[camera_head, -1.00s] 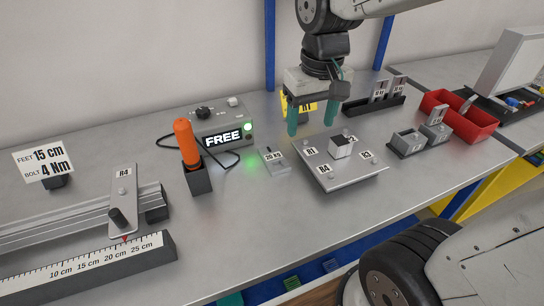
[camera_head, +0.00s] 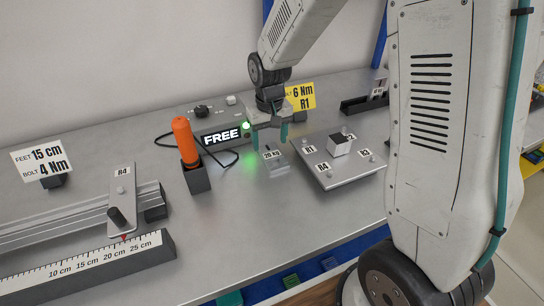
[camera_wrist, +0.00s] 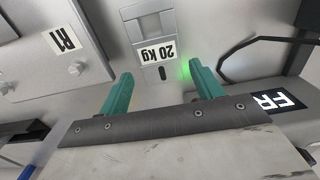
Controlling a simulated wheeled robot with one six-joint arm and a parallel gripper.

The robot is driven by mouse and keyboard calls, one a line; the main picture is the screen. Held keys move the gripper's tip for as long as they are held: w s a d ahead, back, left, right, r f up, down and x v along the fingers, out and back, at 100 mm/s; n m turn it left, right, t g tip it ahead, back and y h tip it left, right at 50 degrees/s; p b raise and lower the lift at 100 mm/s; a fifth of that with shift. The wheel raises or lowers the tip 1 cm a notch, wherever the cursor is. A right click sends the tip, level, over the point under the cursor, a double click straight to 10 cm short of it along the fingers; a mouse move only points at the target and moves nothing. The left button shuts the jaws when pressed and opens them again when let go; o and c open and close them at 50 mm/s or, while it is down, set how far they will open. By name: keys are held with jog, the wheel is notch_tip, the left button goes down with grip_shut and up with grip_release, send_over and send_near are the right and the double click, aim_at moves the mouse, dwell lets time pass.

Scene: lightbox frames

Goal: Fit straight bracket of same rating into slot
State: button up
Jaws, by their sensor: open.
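A small light-grey metal piece labelled "20 kg" (camera_head: 276,160) lies on the bench, left of a square plate. It also shows in the wrist view (camera_wrist: 150,24), with a dark oblong hole near its label. I cannot tell whether it is a straight bracket. My gripper (camera_head: 270,141) is open and empty, with its green fingers above and just behind the piece. In the wrist view the fingers (camera_wrist: 162,85) are apart, with the piece beyond them. A dark rack (camera_head: 362,103) at the back right is mostly hidden by my arm, as are any brackets there.
A control box (camera_head: 222,118) reads "FREE" with a green light. An orange-handled tool (camera_head: 186,142) stands in a dark holder. A rail and ruler (camera_head: 90,272) lie front left.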

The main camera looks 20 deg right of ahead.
aim_at(270, 151)
jog(key=shift+f, duration=1.6)
jog(key=c, duration=0.9)
jog(key=shift+r, duration=0.1)
jog(key=shift+c, duration=0.2)
